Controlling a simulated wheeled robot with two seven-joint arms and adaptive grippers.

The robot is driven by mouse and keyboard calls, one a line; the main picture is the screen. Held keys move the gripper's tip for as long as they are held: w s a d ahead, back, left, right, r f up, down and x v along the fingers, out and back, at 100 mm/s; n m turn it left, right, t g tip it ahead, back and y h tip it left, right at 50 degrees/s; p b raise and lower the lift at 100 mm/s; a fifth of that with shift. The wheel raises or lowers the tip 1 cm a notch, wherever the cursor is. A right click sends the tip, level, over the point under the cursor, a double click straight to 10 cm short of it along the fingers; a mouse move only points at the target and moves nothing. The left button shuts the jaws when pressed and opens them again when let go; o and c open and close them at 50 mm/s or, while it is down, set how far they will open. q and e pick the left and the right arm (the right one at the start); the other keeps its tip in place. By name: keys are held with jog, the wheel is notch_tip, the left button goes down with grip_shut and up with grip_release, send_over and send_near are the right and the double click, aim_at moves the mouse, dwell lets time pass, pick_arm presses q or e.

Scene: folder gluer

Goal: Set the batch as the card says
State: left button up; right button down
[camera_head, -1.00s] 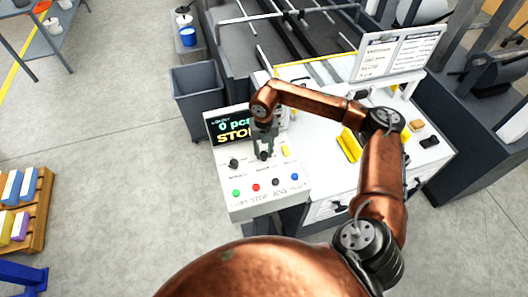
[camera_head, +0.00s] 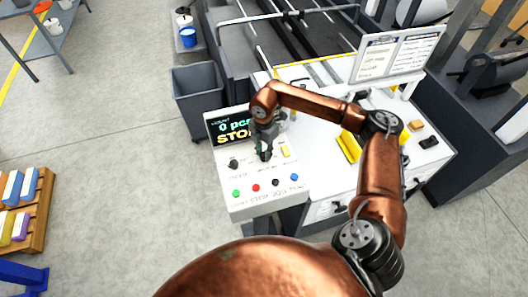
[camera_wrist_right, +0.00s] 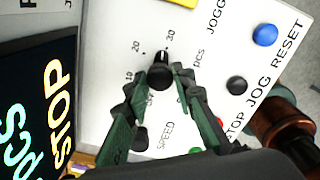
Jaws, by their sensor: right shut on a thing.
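The white control panel (camera_head: 262,200) stands in the middle of the head view, with a dark display (camera_head: 231,130) reading 0 pcs and STOP. My right gripper (camera_wrist_right: 160,78) is shut on a black dial knob (camera_wrist_right: 160,76), with one finger on each side. The scale around the knob shows 10, 20 and 30 beside PCS lettering. The knob's white mark points up between 20 and 30, nearer 30. In the head view the gripper (camera_head: 265,150) mostly covers the knob. The card board (camera_head: 396,55) stands behind the table; its small print is unreadable. My left gripper is out of view.
The panel carries a SPEED knob (camera_head: 234,164), a yellow part (camera_head: 285,151), and green (camera_head: 236,193), red (camera_head: 256,188), black (camera_head: 276,182) and blue (camera_head: 294,177) buttons. A grey bin (camera_head: 198,95) stands behind left. A yellow piece (camera_head: 349,146) lies on the white table.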

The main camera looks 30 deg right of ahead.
aim_at(264, 154)
jog(key=shift+m, duration=0.8)
jog(key=c, duration=1.6)
grip_release()
notch_tip(264, 154, up, 12)
jog(key=shift+r, duration=0.1)
